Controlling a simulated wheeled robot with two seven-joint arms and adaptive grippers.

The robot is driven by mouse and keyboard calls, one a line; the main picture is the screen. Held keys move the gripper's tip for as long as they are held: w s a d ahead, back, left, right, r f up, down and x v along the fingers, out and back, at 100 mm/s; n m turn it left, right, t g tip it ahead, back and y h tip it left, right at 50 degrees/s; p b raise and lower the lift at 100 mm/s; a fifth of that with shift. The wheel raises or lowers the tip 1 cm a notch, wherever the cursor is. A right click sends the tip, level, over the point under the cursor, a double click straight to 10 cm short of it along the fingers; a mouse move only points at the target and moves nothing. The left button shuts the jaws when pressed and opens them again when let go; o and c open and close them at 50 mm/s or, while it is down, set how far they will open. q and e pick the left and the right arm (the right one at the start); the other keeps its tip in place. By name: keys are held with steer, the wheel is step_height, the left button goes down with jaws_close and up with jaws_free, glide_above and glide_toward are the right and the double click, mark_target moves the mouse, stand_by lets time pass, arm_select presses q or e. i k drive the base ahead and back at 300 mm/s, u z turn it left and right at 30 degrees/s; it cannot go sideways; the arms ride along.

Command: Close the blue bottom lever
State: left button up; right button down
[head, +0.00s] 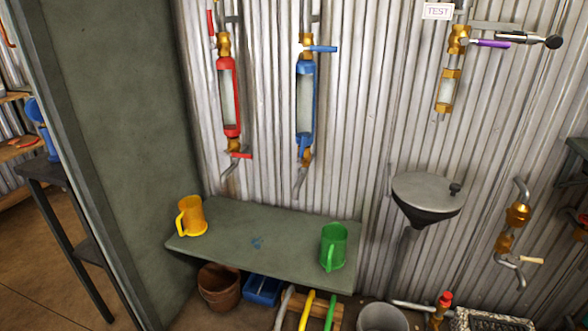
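The blue sight glass (305,105) hangs upright on the corrugated metal wall, with a brass valve above and below it. Its blue bottom lever (302,147) is small in the picture and seems to lie upright, in line with the pipe, by the lower brass valve. The blue top lever (323,49) sticks out level to the right. A bent metal spout (299,182) hangs below the lower valve. Neither of my grippers is in view.
A red sight glass (229,95) with red levers hangs to the left. Below stands a green bench (260,222) with a yellow mug (191,215) and a green mug (333,247). A grey funnel (427,193) stands right. A green panel (110,120) stands at the left.

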mark_target(303, 148)
steer(key=z, duration=1)
steer(key=k, duration=0.1)
steer(key=u, duration=1.95)
steer(key=i, duration=1.55)
steer(key=z, duration=0.45)
